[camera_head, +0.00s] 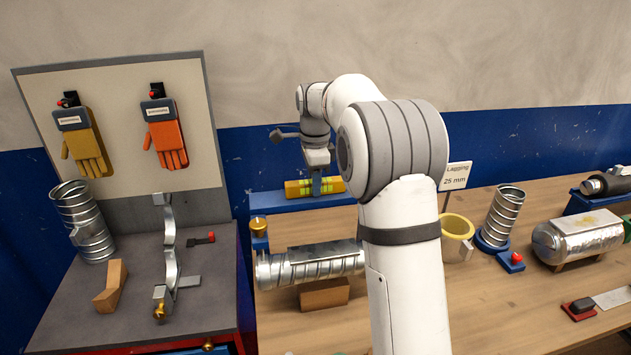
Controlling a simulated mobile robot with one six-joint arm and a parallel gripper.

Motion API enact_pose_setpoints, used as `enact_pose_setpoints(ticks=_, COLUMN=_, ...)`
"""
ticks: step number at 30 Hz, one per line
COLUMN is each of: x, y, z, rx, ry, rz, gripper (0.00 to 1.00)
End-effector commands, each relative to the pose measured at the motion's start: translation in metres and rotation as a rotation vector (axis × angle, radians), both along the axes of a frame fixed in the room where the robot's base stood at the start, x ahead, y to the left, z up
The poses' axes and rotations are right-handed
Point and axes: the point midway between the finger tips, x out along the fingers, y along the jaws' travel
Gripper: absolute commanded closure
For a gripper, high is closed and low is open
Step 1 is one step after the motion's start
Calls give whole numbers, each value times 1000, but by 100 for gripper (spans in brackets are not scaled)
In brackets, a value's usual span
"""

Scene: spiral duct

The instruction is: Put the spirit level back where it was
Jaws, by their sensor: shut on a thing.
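The spirit level (298,188) is a yellow bar with greenish vials. It lies level along a blue rest (285,203) at the back of the wooden bench, close above it or touching it; I cannot tell which. My gripper (316,187) points down from above and is shut on the level near its middle.
A spiral duct (310,264) lies in front on a wooden block (324,294). A brass knob (259,226) stands at left. Right of my arm are a yellow-rimmed pot (457,227), a "Lagging 25 mm" sign (455,176) and an upright duct (502,214). A glove board (125,130) stands left.

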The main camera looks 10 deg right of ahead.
Motion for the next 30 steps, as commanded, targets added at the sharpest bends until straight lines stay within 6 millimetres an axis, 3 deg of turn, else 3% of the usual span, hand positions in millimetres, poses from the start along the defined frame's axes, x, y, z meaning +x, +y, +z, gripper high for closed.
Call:
enact_pose_setpoints(ticks=2, x=0, y=0, z=-3, rx=0, ry=0, rz=0, gripper=100)
enact_pose_setpoints(ticks=3, x=0, y=0, z=-2, rx=0, ry=0, rz=1, gripper=72)
enact_pose_setpoints(ticks=10, x=0, y=1, z=-2, rx=0, ry=0, rz=1, gripper=54)
enact_pose_setpoints(ticks=20, x=0, y=1, z=3, rx=0, ry=-2, rz=2, gripper=53)
enact_pose_setpoints(ticks=23, x=1, y=1, z=16, rx=0, ry=-4, rz=2, gripper=53)
enact_pose_setpoints(ticks=30, x=1, y=2, z=67, rx=0, ry=-6, rz=2, gripper=53)
